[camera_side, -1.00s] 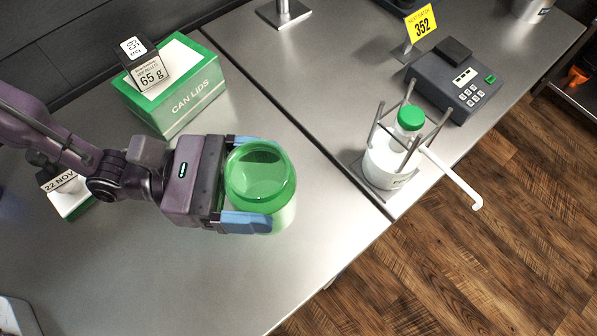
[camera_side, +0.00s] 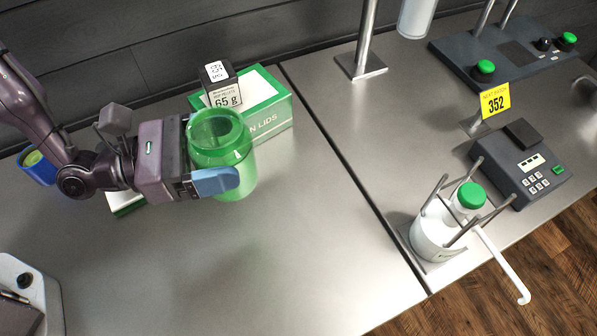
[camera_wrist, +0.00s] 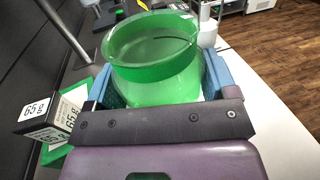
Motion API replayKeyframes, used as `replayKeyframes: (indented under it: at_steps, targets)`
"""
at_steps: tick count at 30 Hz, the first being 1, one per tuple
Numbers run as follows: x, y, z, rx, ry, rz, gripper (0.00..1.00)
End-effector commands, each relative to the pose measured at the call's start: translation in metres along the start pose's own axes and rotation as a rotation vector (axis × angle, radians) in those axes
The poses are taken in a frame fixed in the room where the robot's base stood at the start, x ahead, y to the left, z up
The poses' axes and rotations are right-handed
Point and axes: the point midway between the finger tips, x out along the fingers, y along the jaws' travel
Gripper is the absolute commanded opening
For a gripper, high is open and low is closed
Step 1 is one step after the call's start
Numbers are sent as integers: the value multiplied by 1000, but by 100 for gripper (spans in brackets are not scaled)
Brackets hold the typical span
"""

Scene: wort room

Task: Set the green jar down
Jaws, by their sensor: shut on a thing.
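The green jar (camera_side: 228,168) is see-through, with a wide open mouth, and looks upright in the side view. My gripper (camera_side: 222,150) is shut around its sides; one blue finger shows on the near side and the jar hides the other. In the wrist view the jar (camera_wrist: 158,85) sits between both blue fingers of my gripper (camera_wrist: 163,80). The jar overlaps the front of the can lids box in the side view. I cannot tell whether its base touches the steel bench (camera_side: 250,255).
The green and white can lids box (camera_side: 272,120) carries a black 65 g box (camera_side: 222,88) close behind the jar. A rack with a white, green-capped bottle (camera_side: 436,232) and a keypad device (camera_side: 522,165) stand to the right. The front middle bench is clear.

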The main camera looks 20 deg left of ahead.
Motion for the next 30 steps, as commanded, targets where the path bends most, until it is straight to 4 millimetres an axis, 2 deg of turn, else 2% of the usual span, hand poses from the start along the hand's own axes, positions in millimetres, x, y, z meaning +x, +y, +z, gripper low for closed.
replayKeyframes:
  at_steps: [1, 6, 12, 22, 27, 30]
  targets:
    - [13, 3, -6, -1, -4, -1, 49]
    - [54, 16, -24, -1, -4, -3, 49]
    - [87, 26, -61, -2, -2, -4, 49]
    - [108, 33, -88, 0, -2, -5, 49]
    - [108, 33, -112, -2, -1, -5, 49]
    - [108, 34, -117, -1, -3, -4, 49]
